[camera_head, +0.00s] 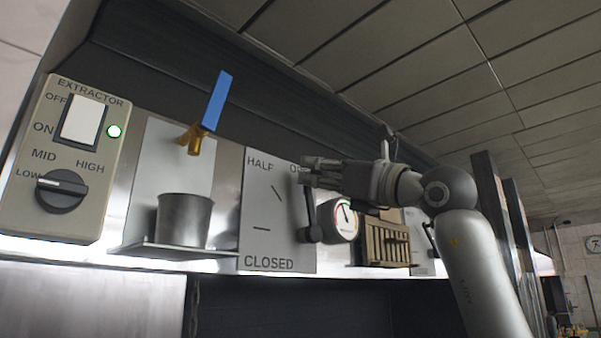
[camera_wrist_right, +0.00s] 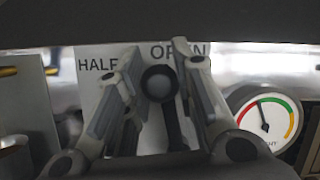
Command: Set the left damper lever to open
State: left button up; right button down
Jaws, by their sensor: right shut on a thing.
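The left damper plate (camera_head: 268,215) is a pale panel marked HALF, CLOSED and, partly covered, OPEN. Its dark lever (camera_head: 310,212) stands nearly upright from a round pivot at the plate's lower right, its top toward the OPEN label. My right gripper (camera_head: 306,171) reaches in from the right and is shut on the lever's upper end. In the right wrist view the lever's round dark knob (camera_wrist_right: 158,83) sits between the two fingers, just below the OPEN lettering on the plate (camera_wrist_right: 90,92). My left gripper is not in view.
A round gauge (camera_head: 344,220) sits just right of the lever, with a slatted wooden box (camera_head: 386,246) beyond. A metal cup (camera_head: 184,219) stands on a small shelf at left, under a brass tap with a blue handle (camera_head: 216,101). The extractor panel (camera_head: 62,150) is far left.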

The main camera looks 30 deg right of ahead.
jog(key=shift+w+d+m+t+h, duration=0.25)
jog(key=shift+d+m+h, duration=0.35)
jog(key=shift+m, duration=0.6)
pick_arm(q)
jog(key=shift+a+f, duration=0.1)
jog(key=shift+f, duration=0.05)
pick_arm(e)
jog(key=shift+d+m, duration=0.4)
jog(key=shift+m, duration=0.1)
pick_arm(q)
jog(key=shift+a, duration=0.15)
pick_arm(e)
jog(key=shift+w+h, duration=0.1)
jog(key=shift+h, duration=0.2)
jog(key=c, duration=1.1)
grip_release()
jog(key=shift+d, duration=0.1)
jog(key=shift+c, duration=0.2)
jog(key=v, duration=1.2)
jog(key=shift+f, duration=0.15)
